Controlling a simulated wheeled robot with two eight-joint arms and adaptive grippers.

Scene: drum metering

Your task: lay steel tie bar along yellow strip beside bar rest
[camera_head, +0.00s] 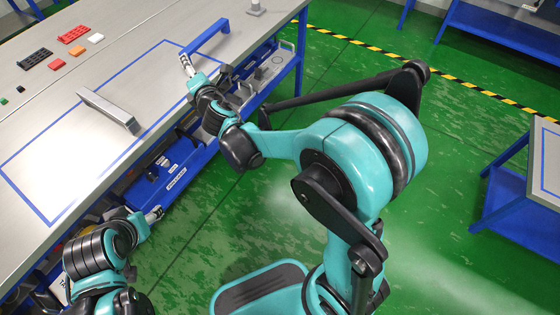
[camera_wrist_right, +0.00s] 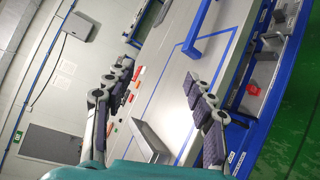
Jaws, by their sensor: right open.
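A grey steel bar (camera_head: 108,108), seemingly the tie bar, lies on the workbench inside a blue outline; it also shows in the right wrist view (camera_wrist_right: 150,140). A blue raised bar (camera_head: 205,38) stands farther along the bench, also in the right wrist view (camera_wrist_right: 210,35); I cannot tell whether it is the bar rest. No yellow strip is visible on the bench. My right gripper (camera_head: 187,66) is near the blue bar; in the right wrist view its fingers (camera_wrist_right: 158,110) are wide apart and empty. My left gripper (camera_head: 154,215) is beside the bench's near edge, its opening unclear.
Red, orange, black and white blocks (camera_head: 72,35) lie at the bench's back left. A small grey item (camera_head: 255,8) stands at the far end. Blue trays (camera_head: 165,175) with parts hang below the front edge. Another blue-framed table (camera_head: 510,190) stands at right on green floor.

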